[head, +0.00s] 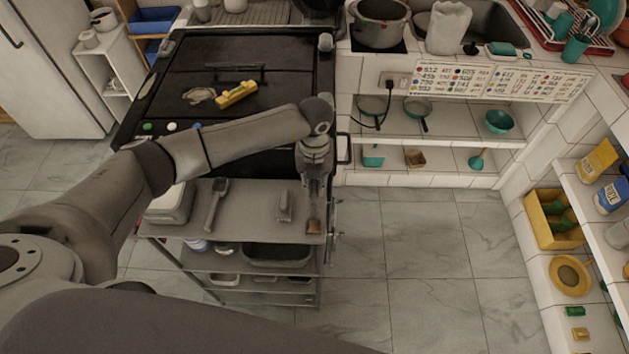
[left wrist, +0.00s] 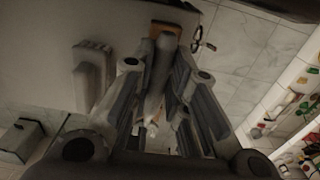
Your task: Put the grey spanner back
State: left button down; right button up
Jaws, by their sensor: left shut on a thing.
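My left gripper (head: 315,192) is over the right edge of the grey cart's top shelf (head: 250,227), pointing down. In the left wrist view my left gripper (left wrist: 165,100) is shut on a long grey thing (left wrist: 160,65) between its fingers. It may be the grey spanner, but its ends are partly hidden and I cannot be sure. An orange-brown piece (head: 314,227) shows just past the fingertips; I cannot tell whether it belongs to the held thing. A grey long-handled tool (head: 215,203) lies on the shelf to the left. My right gripper is not in view.
A small grey block-like item (head: 285,205) lies on the cart left of the gripper. A pale box (head: 170,203) stands at the cart's left end. Behind is a black stove (head: 290,80) with a yellow item (head: 236,94). The tiled floor (head: 420,250) right of the cart is clear.

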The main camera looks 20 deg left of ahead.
pick_arm(q)
jog(key=shift+f, duration=0.15)
jog(key=shift+f+b, duration=0.8)
jog(key=c, duration=1.3)
grip_release()
jog(key=o, duration=0.4)
jog(key=shift+o, duration=0.2)
